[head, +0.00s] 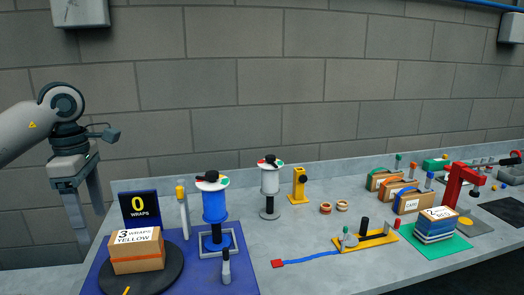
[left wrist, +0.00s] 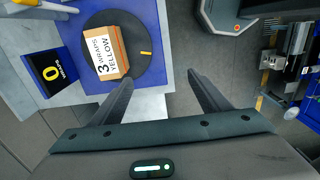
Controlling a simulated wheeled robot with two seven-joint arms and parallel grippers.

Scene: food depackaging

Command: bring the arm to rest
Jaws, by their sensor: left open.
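My left gripper (head: 88,212) hangs at the left side of the head view, fingers pointing down, just left of the bench. Its jaws are apart and nothing is between them. In the left wrist view its two fingers (left wrist: 161,92) are spread over the bench edge and the floor. A cardboard box (head: 137,250) marked "3 wraps yellow" sits on a black round turntable (head: 172,270), to the right of the gripper and apart from it. The box also shows in the left wrist view (left wrist: 112,50). My right gripper is not seen.
A sign reading "0 wraps" (head: 139,205) stands behind the box. A blue spool (head: 214,205) and a white spool (head: 269,180) stand on the bench (head: 310,240). Small boxes, a red stand (head: 456,185) and a green mat (head: 436,243) lie further right. A wall closes the back.

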